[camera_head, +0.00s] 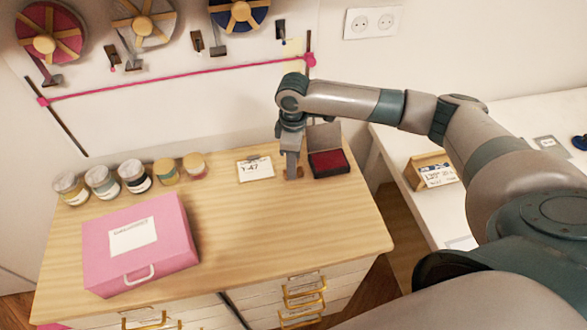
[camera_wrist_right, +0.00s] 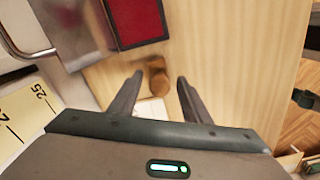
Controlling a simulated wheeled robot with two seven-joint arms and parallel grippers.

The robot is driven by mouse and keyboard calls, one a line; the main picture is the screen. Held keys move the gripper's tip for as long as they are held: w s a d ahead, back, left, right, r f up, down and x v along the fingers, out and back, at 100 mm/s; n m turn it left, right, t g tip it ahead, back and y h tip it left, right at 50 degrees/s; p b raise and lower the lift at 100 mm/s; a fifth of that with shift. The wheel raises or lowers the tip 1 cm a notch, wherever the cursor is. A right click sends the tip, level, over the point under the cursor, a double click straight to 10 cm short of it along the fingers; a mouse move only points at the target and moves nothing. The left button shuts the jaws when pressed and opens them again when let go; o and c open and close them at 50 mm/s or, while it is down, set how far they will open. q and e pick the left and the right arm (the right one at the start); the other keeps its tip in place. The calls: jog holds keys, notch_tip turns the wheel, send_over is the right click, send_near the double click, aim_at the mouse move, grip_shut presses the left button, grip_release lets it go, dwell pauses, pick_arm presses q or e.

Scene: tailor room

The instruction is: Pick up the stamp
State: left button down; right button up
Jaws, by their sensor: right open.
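The stamp, a small wooden piece with a rounded brown handle (camera_wrist_right: 157,77), stands on the wooden tabletop. In the head view a bit of the stamp (camera_head: 299,173) shows beside my fingers, which hide most of it. My right gripper (camera_head: 291,172) points down over it. In the right wrist view my right gripper (camera_wrist_right: 159,79) is open, with one finger on each side of the stamp and visible gaps between. I cannot tell how deep the fingers reach. My left gripper is not in view.
An open ink pad box with a red pad (camera_head: 327,163) stands close right of the stamp. A paper card (camera_head: 255,168) lies to its left. A pink box (camera_head: 140,245) and several jars (camera_head: 134,176) stand further left. The tabletop's front right is clear.

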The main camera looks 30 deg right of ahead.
jog(key=c, duration=1.1)
jog(key=shift+r, duration=0.15)
jog(key=shift+r+b, duration=0.4)
jog(key=shift+r, duration=0.15)
notch_tip(320, 180, up, 2)
jog(key=shift+w+r+b, duration=0.1)
jog(key=shift+r+b, duration=0.1)
jog(key=shift+b, duration=0.4)
jog(key=s+r+b, duration=0.2)
jog(key=s+r, duration=0.5)
jog(key=s, duration=0.5)
jog(key=shift+a+r+b, duration=0.15)
jog(key=shift+b, duration=0.2)
